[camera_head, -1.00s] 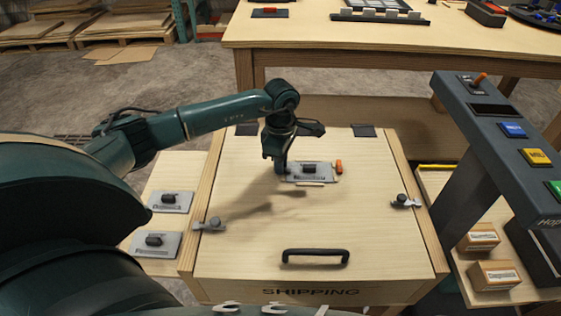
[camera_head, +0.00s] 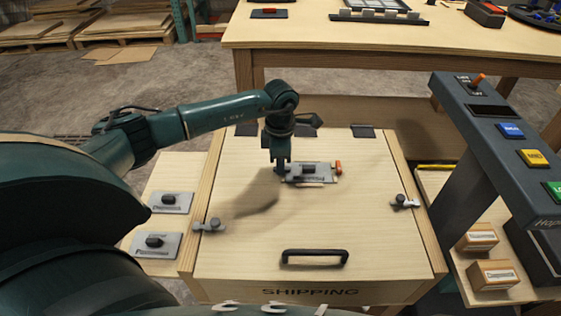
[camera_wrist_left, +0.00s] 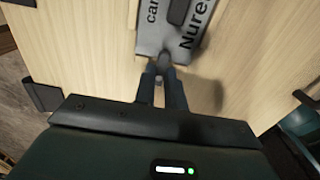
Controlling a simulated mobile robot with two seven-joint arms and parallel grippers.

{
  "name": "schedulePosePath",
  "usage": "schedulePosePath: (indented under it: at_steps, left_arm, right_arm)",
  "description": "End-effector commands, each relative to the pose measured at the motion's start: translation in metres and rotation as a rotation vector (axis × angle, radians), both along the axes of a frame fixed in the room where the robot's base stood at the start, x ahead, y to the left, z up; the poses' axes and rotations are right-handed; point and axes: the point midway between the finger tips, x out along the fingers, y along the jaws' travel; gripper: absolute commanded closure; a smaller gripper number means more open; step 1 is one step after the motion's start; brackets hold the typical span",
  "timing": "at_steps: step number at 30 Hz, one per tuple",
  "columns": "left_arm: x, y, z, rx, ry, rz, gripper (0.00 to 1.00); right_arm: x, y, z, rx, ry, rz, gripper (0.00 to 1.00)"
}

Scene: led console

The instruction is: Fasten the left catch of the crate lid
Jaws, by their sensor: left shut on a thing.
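The wooden crate's closed lid (camera_head: 255,270) fills the middle of the head view. The left catch (camera_head: 209,225) is a small grey piece with a dark knob at the lid's left edge; I cannot tell whether it is engaged. A similar right catch (camera_head: 404,201) is at the right edge. My left gripper (camera_head: 280,168) is well behind and right of the left catch, away from it. It is shut on the near edge of a grey lettered plate (camera_wrist_left: 185,45) in the wrist view; the plate (camera_head: 322,173) lies on the lid. My right gripper is not in view.
A black handle (camera_head: 315,257) stands on the lid's front. An orange peg (camera_head: 338,167) is beside the plate. Two grey plates (camera_head: 170,202) (camera_head: 154,243) lie on a board at left. A dark button console (camera_head: 500,150) stands at right. The lid between handle and plate is clear.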

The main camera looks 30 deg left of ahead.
Motion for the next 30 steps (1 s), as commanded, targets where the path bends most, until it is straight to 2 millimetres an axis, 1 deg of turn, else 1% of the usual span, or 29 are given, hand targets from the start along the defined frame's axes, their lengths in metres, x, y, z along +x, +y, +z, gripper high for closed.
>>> schedulePosePath:
  at_steps: [5,6,13,20,23,26,30]
  left_arm:
    - [0.0,0.002,0.001,0.004,0.0,0.005,1.0]
    - [0.0,0.002,0.001,0.004,0.0,0.005,0.85]
    - [0.0,0.001,0.0,0.002,0.0,0.002,0.66]
    - [0.0,0.0,0.001,0.001,0.001,0.0,0.66]
    - [0.001,0.001,0.006,0.0,-0.002,0.0,0.66]
    - [0.001,0.0,0.021,0.001,-0.004,-0.001,0.66]
    - [0.001,0.001,0.051,0.001,-0.005,0.0,0.66]
  right_arm:
    - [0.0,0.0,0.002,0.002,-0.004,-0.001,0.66]
    - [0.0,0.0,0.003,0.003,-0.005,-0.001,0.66]
    - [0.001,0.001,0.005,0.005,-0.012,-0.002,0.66]
    - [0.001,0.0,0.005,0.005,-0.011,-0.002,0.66]
    - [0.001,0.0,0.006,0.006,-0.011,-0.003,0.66]
    - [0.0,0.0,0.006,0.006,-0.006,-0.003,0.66]
    - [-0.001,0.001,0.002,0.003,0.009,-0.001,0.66]
